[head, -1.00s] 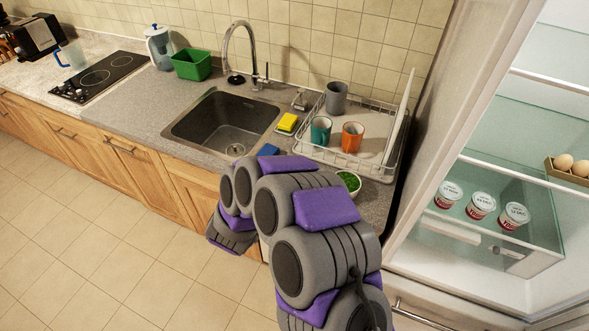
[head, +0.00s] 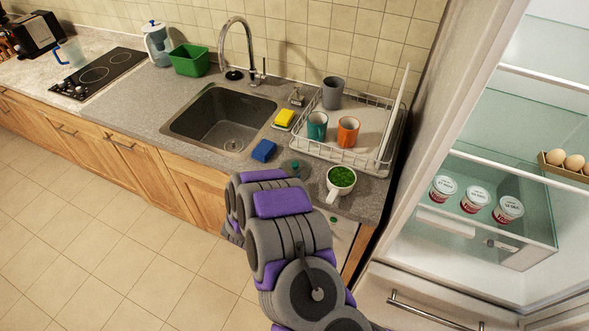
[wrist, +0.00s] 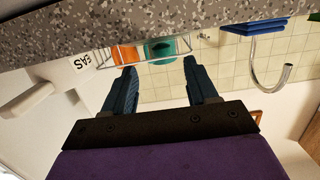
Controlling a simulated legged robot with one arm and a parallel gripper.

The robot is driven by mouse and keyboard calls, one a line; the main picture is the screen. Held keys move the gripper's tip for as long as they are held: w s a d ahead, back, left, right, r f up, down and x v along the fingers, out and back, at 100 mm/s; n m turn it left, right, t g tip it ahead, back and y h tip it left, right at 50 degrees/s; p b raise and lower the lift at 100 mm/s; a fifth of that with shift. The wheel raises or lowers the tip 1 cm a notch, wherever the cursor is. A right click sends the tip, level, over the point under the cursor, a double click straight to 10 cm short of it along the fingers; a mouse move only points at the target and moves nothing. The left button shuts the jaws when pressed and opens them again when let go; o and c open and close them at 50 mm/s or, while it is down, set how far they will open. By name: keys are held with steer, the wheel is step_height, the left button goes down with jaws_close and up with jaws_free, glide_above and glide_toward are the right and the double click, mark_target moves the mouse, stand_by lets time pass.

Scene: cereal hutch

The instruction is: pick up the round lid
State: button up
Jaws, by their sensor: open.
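I cannot make the lid out in the wrist view. My gripper (wrist: 160,85) is open and empty in the wrist view, its two dark fingers apart near counter height.
A white cup with green contents (head: 341,181) stands to the lid's right; it shows with lettering in the wrist view (wrist: 75,66). Behind is the dish rack (head: 345,157) with mugs. The open fridge (head: 500,240) is at right.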

mark_target(293, 167)
steer(key=shift+x, duration=1.15)
steer(key=shift+w+a+f, duration=0.1)
steer(key=shift+w+a, duration=0.2)
steer(key=shift+w, duration=0.25)
steer(key=x, duration=0.4)
steer(key=shift+w+d+f+b, duration=0.1)
steer(key=shift+d+b, duration=0.3)
steer(key=shift+w+d, duration=0.1)
steer(key=shift+d, duration=0.05)
steer(key=shift+a, duration=0.5)
steer(key=c, duration=0.7)
steer(key=shift+d, duration=0.4)
steer(key=c, duration=0.3)
steer(key=shift+c, duration=0.2)
